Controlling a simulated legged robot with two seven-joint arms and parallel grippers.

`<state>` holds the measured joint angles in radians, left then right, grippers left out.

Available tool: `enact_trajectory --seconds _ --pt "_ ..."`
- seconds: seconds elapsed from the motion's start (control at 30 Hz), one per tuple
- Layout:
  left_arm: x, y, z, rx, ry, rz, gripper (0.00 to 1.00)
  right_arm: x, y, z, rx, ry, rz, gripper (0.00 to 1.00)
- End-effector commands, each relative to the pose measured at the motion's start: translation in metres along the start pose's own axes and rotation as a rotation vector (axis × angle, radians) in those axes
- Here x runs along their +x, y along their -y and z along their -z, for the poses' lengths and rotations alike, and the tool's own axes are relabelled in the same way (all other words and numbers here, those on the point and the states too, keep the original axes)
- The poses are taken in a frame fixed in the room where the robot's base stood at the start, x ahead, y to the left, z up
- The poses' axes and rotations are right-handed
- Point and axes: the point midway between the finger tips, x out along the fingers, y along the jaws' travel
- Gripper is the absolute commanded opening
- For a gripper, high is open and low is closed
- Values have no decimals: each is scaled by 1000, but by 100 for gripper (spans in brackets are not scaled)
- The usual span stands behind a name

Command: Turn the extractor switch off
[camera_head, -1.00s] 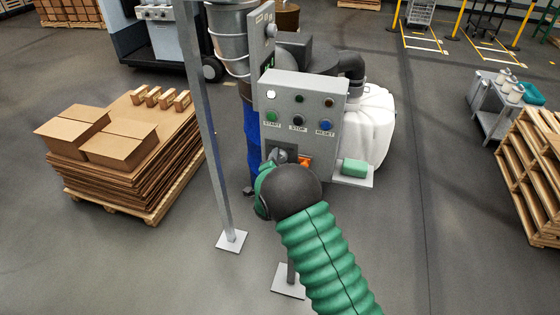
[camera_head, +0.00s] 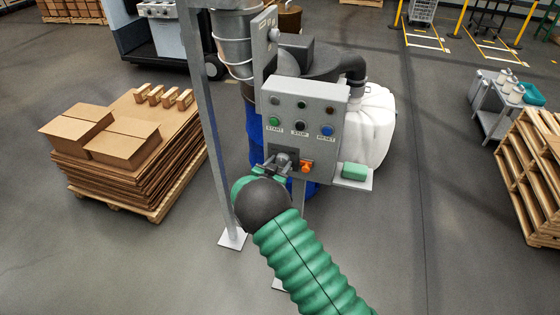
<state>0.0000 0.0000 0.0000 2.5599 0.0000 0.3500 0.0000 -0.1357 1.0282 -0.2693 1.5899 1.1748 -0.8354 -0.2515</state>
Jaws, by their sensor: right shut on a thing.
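The extractor switch (camera_head: 306,167) has an orange handle low on the front of a grey control panel (camera_head: 310,92). My right gripper (camera_head: 286,162) is at the left side of the switch, close against the panel. It is shut on the switch; my dark wrist and green arm hide part of the jaws and the exact contact. The panel also carries a green START button (camera_head: 274,122), a dark STOP button (camera_head: 300,126) and a blue RESET button (camera_head: 326,131). The round lamp at top left (camera_head: 275,101) looks dark. My left gripper is out of view.
A grey post (camera_head: 208,130) stands just left of the panel. A shelf with a green block (camera_head: 354,172) juts out at its right. A carton pallet (camera_head: 110,180) is at left, stacked pallets (camera_head: 530,170) at right. The floor between is clear.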

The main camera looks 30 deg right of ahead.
Motion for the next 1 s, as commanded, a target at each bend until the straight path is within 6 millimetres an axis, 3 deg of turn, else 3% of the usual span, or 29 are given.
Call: enact_trajectory --seconds 0.03,0.6,1.0 --pt "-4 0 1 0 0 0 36 -2 0 -7 -46 12 -11 5" --pt "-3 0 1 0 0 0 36 0 2 -12 -529 -36 -135 5" --pt "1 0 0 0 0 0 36 0 4 -11 -699 -54 -178 5"
